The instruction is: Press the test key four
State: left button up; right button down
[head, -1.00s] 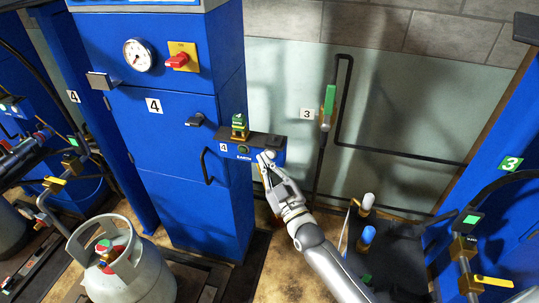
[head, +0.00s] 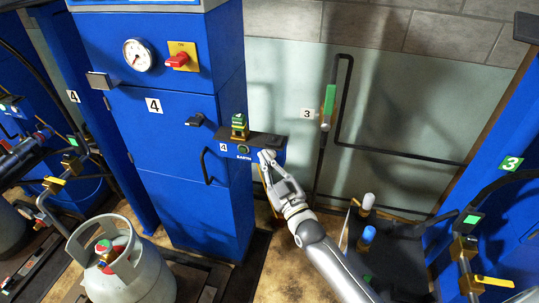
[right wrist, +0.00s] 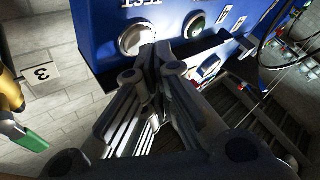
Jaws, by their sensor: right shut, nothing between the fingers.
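The small blue key box (head: 241,153) with a "4" tag and the word "EARTH" juts from the blue cabinet 4 (head: 165,125). Its right end is partly hidden by my right gripper (head: 267,158). In the right wrist view, the round white test key (right wrist: 136,39) sits beside the upside-down word "TEST". A second round key (right wrist: 195,24) with a pale ring is to its right. My right gripper (right wrist: 155,62) is shut and empty, its tips at the test key's lower edge. I cannot tell whether they touch it.
A brass fitting with a green top (head: 240,126) stands on the box. A gauge (head: 138,55) and a red switch (head: 177,62) are on the cabinet above. A grey gas cylinder (head: 130,265) stands at lower left. A pipe with a green handle (head: 329,100) is behind.

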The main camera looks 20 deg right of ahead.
jog(key=shift+w+d, duration=0.2)
jog(key=shift+w, duration=0.05)
jog(key=shift+s+a, duration=0.1)
dwell(0.6)
jog(key=shift+s+a+p, duration=0.35)
jog(key=shift+s+p, duration=0.05)
jog(key=shift+s, duration=0.2)
jog(key=s+a+p, duration=0.1)
jog(key=s, duration=0.1)
jog(key=s+a+p, duration=0.1)
jog(key=s, duration=0.1)
jog(key=shift+a, duration=0.4)
dwell(0.6)
